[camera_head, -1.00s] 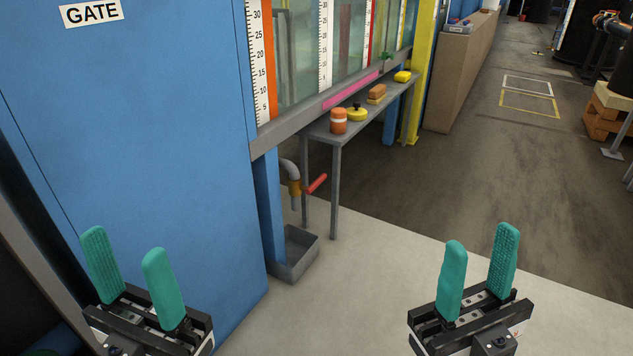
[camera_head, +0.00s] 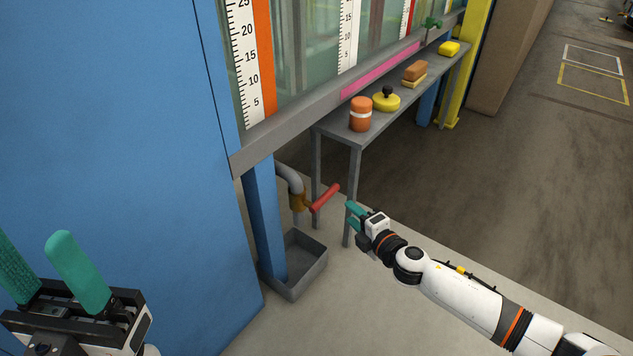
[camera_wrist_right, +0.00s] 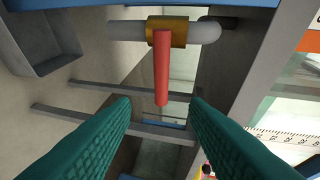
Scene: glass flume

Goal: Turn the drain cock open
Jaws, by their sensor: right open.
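The drain cock is a brass valve body (camera_head: 297,201) on a grey bent pipe under the flume, with a red lever handle (camera_head: 326,198) sticking out to the right and slightly up. My right gripper (camera_head: 352,214) is just right of the handle's free end, apart from it. In the right wrist view the red handle (camera_wrist_right: 162,70) points between the two open teal fingers (camera_wrist_right: 160,118), its tip short of them; the brass body (camera_wrist_right: 167,32) is behind. My left gripper (camera_head: 50,275) is open and empty at the lower left, far from the cock.
A grey catch tray (camera_head: 308,285) sits on the floor below the pipe. A narrow grey bench (camera_head: 345,133) above right holds an orange jar (camera_head: 360,114), a yellow round item (camera_head: 386,100) and sponges. The blue gate panel (camera_head: 110,150) fills the left. Floor in front is clear.

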